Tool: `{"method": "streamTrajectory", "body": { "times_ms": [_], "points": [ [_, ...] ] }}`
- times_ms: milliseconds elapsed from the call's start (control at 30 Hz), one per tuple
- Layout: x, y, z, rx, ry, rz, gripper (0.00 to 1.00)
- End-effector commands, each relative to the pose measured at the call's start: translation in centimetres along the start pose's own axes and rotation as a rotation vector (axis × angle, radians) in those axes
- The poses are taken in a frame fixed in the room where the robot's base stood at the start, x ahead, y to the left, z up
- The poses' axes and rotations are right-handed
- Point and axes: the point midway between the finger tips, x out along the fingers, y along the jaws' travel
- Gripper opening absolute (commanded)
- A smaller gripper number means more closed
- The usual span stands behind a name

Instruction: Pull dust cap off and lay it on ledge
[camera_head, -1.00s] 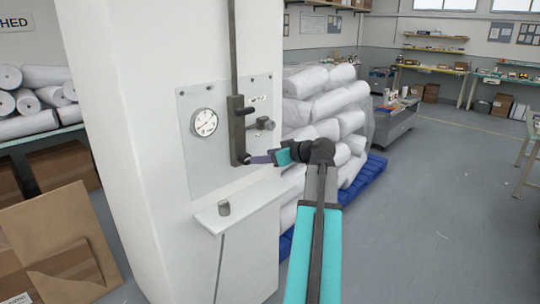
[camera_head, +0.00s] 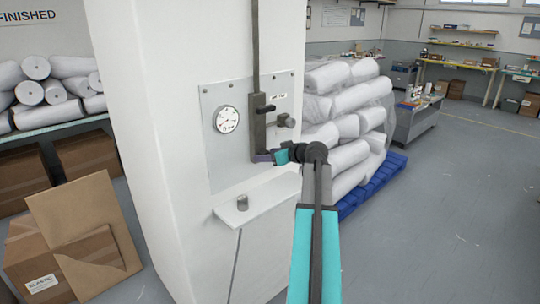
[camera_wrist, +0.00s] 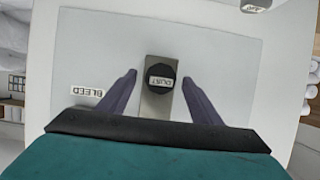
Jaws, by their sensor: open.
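The dust cap (camera_wrist: 161,70) is a round black cap with a DUST label, seated on a grey metal block (camera_wrist: 152,102) on the pale panel in the wrist view. My gripper (camera_head: 262,157) is open, at the lower end of the dark fitting (camera_head: 259,128) in the head view. In the wrist view its two purple fingers stand on either side of the cap, with a gap on both sides. The cap is hidden behind my gripper in the head view. The white ledge (camera_head: 224,218) juts from the column below the panel.
A small grey cylinder (camera_head: 242,202) stands on the ledge towards its left; the ledge's right part is bare. White rolls on a blue pallet (camera_head: 372,185) stand behind at the right.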

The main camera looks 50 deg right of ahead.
Motion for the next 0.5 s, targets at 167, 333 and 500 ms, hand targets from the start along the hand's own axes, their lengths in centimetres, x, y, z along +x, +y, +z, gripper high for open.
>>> {"method": "streamTrajectory", "body": {
  "times_ms": [167,333,500],
  "points": [
    [0.02,-0.03,0.01,0.000,0.000,0.000,0.59],
    [0.02,-0.05,0.01,0.000,0.000,-0.001,0.37],
    [0.02,-0.06,0.01,0.000,0.000,-0.001,0.15]
  ]
}}
